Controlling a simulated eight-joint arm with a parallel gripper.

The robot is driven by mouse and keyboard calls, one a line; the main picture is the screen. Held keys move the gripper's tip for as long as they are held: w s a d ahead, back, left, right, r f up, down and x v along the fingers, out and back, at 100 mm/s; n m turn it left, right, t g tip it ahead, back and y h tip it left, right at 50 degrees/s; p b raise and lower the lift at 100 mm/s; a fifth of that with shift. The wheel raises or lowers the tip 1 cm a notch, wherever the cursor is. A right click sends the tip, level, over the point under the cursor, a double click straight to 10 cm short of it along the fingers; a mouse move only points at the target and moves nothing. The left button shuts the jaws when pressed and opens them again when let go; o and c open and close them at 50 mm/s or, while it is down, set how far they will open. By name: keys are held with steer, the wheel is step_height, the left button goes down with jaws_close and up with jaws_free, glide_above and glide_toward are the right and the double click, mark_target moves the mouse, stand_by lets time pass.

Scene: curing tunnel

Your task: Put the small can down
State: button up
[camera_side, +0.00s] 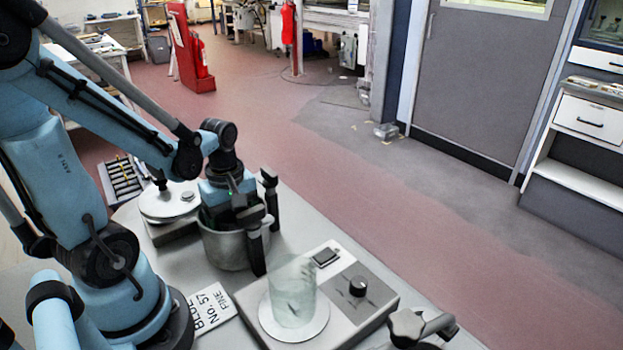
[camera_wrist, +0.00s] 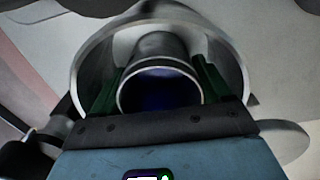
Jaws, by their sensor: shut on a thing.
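The small can (camera_wrist: 160,88) is a grey metal cylinder with a bright rim and a dark blue inside. It shows in the wrist view between the two green fingers of my gripper (camera_wrist: 158,75), which is shut on it. A larger metal pot (camera_wrist: 88,62) surrounds the can and fingertips in that view. In the side view my gripper (camera_side: 222,208) reaches down into the mouth of the grey pot (camera_side: 222,248), and the can is hidden. I cannot tell whether the can touches the pot's floor.
A glass beaker (camera_side: 293,293) stands on the round plate of a device with a black knob (camera_side: 357,286), right of the pot. A lettered card (camera_side: 211,307) lies in front. A round-topped device (camera_side: 168,203) stands behind left. Dark upright posts (camera_side: 270,190) stand close beside the pot.

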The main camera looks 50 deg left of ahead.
steer(key=shift+f, duration=0.15)
steer(key=o, duration=1.1)
step_height(320, 180, up, 11)
steer(key=shift+d, duration=0.25)
steer(key=shift+r, duration=0.55)
steer(key=shift+c, duration=1.3)
